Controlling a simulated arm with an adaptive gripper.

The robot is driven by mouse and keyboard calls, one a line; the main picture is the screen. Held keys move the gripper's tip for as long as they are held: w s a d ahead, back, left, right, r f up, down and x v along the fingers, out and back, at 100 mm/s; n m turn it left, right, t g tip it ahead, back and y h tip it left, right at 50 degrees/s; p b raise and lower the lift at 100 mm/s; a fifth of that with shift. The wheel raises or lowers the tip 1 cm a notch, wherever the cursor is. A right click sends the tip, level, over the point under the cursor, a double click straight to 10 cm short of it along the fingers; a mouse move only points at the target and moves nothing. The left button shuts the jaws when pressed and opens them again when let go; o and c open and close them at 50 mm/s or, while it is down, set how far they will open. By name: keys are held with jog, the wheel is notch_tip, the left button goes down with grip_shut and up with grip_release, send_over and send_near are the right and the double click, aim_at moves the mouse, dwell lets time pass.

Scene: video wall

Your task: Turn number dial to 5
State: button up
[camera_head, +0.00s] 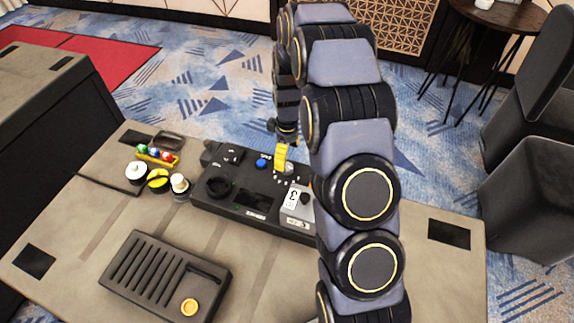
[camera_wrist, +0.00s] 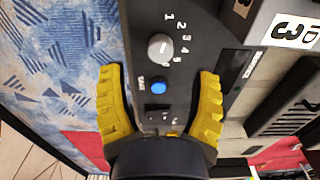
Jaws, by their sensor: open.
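The number dial (camera_wrist: 160,47) is a round pale grey knob on the dark console, with the numbers 1 to 5 printed in an arc around it. I cannot tell clearly which number its mark points at. My gripper (camera_wrist: 159,74) has two yellow ridged fingers, spread wide with nothing held between them. In the wrist view the dial lies just beyond the fingertips, between their lines. In the head view my gripper (camera_head: 281,158) is over the back right part of the console (camera_head: 232,206), and its fingers partly hide the dial area.
A blue button (camera_wrist: 158,87) and a black switch (camera_wrist: 157,107) sit beside the dial. A grey box with a label 3 (camera_head: 297,205) stands right of it. Jars (camera_head: 135,173) and a slotted tray (camera_head: 163,275) lie on the table.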

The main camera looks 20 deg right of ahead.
aim_at(287, 166)
notch_tip(287, 166, down, 5)
jog(key=shift+f, duration=0.2)
grip_shut()
